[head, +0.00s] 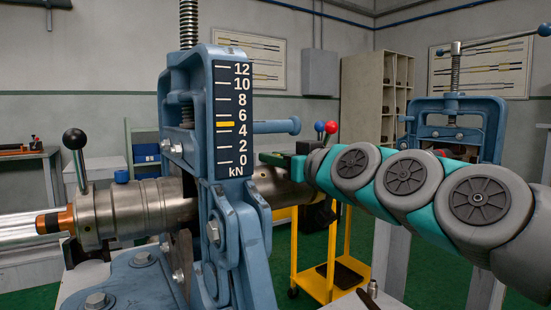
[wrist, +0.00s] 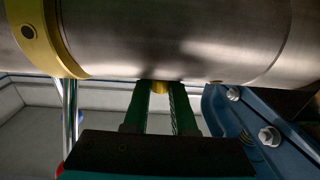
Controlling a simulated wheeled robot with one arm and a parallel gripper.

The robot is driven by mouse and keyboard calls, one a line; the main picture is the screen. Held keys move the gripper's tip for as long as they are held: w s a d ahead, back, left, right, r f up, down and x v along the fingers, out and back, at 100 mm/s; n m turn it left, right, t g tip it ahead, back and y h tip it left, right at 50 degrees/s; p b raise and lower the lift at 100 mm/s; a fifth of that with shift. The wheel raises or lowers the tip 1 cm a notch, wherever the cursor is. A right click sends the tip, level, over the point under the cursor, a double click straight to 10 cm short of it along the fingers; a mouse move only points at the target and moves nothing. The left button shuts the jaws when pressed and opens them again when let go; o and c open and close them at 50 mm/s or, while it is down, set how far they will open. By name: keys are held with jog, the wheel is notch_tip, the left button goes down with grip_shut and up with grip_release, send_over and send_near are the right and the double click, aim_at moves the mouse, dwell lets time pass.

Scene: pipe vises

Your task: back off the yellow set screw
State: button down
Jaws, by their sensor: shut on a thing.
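Most of the screw is hidden between the fingers. In the head view my gripper (head: 280,159) reaches the cylinder (head: 278,188) just right of the blue vise (head: 222,165). The screw is not visible there.
The vise carries a kN scale (head: 233,120) with its yellow marker near 5. A black-knobbed lever (head: 76,150) stands on the left coupling. A yellow cart (head: 335,275) stands behind my arm. A second blue vise (head: 462,125) is at the right. A yellow ring (wrist: 50,38) circles the cylinder.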

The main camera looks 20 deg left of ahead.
jog(key=shift+g+b, duration=0.3)
jog(key=shift+r+n+g+y+b, duration=0.1)
jog(key=shift+n+g+y+b, duration=0.4)
jog(key=shift+n, duration=0.1)
jog(key=shift+r+n+g+y, duration=0.1)
jog(key=shift+n+g+y, duration=0.55)
jog(key=shift+g, duration=0.35)
jog(key=shift+n+g+y, duration=0.55)
jog(key=shift+n+g, duration=0.4)
jog(key=shift+g, duration=0.45)
jog(key=shift+f+n+g, duration=0.3)
jog(key=c, duration=0.7)
grip_release()
jog(key=shift+c, duration=0.2)
